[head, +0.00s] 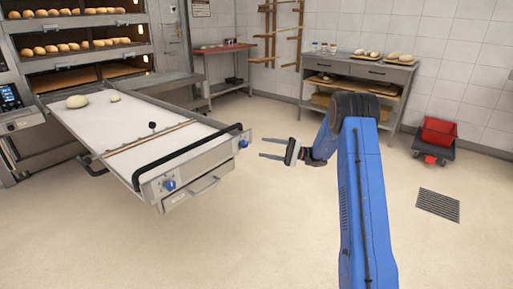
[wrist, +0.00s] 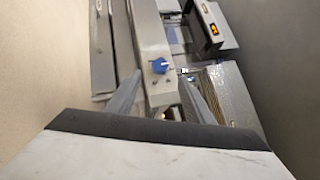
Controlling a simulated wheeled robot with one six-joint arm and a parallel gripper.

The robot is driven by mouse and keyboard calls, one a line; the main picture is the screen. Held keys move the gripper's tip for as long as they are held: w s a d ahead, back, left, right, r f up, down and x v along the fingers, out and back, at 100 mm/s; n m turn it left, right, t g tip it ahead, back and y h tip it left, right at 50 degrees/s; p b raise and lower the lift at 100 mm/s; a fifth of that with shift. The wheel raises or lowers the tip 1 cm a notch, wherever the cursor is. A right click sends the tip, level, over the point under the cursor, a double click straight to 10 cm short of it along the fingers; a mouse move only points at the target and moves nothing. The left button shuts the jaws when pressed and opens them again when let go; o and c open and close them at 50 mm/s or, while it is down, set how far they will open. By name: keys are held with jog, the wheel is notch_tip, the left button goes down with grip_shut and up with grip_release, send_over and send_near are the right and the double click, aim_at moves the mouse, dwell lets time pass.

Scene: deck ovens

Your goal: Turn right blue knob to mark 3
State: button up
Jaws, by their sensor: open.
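The right blue knob (head: 243,144) sits at the right end of the loader's grey front panel (head: 205,165). A second, left blue knob (head: 169,185) is at the panel's other end. My gripper (head: 263,147) is open and empty, with its fingers pointing left toward the right knob and a gap between them. In the wrist view a blue knob (wrist: 160,66), which looks like the right one, shows beyond and between the spread fingertips (wrist: 159,80), not touched. The mark numbers and pointer setting are too small to read.
A black bar (head: 190,155) runs along the loader's front edge, above the knobs, and a drawer handle (head: 204,186) lies below. Dough pieces rest on the white loader belt (head: 130,115).

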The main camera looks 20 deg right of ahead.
jog(key=v, duration=0.9)
jog(key=shift+d, duration=0.1)
jog(key=s+a+r+n+g+h, duration=0.1)
jog(key=s+a+r+g+h, duration=0.35)
jog(key=s+a, duration=0.6)
jog(key=s+a+r+n+g+h, duration=0.15)
jog(key=s+a+r+h, duration=0.5)
jog(key=s, duration=0.75)
jog(key=s+d+t+h, duration=0.2)
jog(key=s+h, duration=0.1)
jog(key=s, duration=0.7)
jog(key=s+d+n+t+h, duration=0.1)
jog(key=s+d+t+h, duration=0.1)
jog(key=s, duration=0.7)
jog(key=s+d+f+n+t+h, duration=0.1)
jog(key=s+h, duration=0.3)
jog(key=s, duration=0.6)
jog(key=shift+s+d+t, duration=0.3)
jog(key=shift+d+t, duration=0.15)
jog(key=shift+t, duration=0.45)
